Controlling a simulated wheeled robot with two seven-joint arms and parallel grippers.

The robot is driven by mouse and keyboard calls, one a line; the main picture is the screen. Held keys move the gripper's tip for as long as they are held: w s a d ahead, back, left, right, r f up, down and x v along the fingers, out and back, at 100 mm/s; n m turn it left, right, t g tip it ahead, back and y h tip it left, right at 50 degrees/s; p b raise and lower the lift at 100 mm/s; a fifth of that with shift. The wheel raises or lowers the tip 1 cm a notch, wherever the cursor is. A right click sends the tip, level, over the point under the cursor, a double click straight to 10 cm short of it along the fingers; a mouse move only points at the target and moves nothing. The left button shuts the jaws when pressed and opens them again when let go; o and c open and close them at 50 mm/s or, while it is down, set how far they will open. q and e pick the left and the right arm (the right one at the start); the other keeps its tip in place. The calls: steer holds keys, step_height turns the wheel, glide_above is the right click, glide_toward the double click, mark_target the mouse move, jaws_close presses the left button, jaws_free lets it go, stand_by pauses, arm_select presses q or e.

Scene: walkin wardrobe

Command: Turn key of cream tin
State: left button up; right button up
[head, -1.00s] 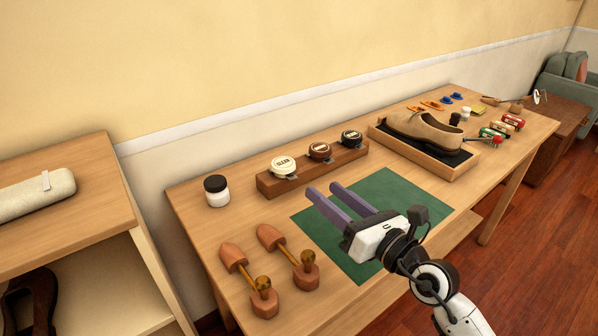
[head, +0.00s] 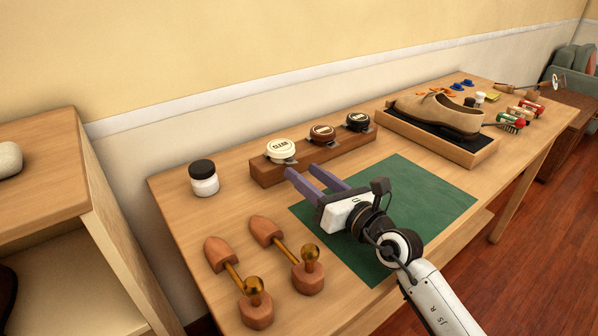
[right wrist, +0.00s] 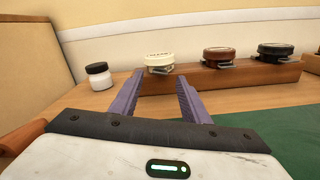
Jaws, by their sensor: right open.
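The cream tin (head: 281,150) is a round white tin with dark lettering on its lid, at the left end of a wooden rack (head: 316,163). It also shows in the right wrist view (right wrist: 159,62), with a small metal key (right wrist: 160,70) at its front. My right gripper (head: 303,170) is open and empty, in front of the rack near the cream tin. In the right wrist view its purple fingers (right wrist: 160,88) stand on either side of the tin, apart from it and nearer to me. My left gripper is not in view.
A brown tin (head: 322,133) and a black tin (head: 358,121) share the rack. A white jar (head: 203,178) with a black lid stands left. Two wooden shoe trees (head: 240,280) lie in front, beside a green mat (head: 430,190). A shoe (head: 440,112) lies in a tray behind.

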mark_target(294, 164)
steer(key=shift+b+x, duration=0.3)
steer(key=shift+x, duration=1.4)
steer(key=shift+c, duration=0.2)
steer(key=shift+s, duration=0.1)
steer(key=c, duration=1)
steer(key=shift+r+m+p, duration=0.2)
steer(key=shift+m+p, duration=0.2)
steer(key=shift+p, duration=0.2)
steer(key=shift+f+m, duration=0.15)
steer(key=shift+m, duration=0.25)
steer(key=o, duration=1)
steer(key=shift+o, duration=0.2)
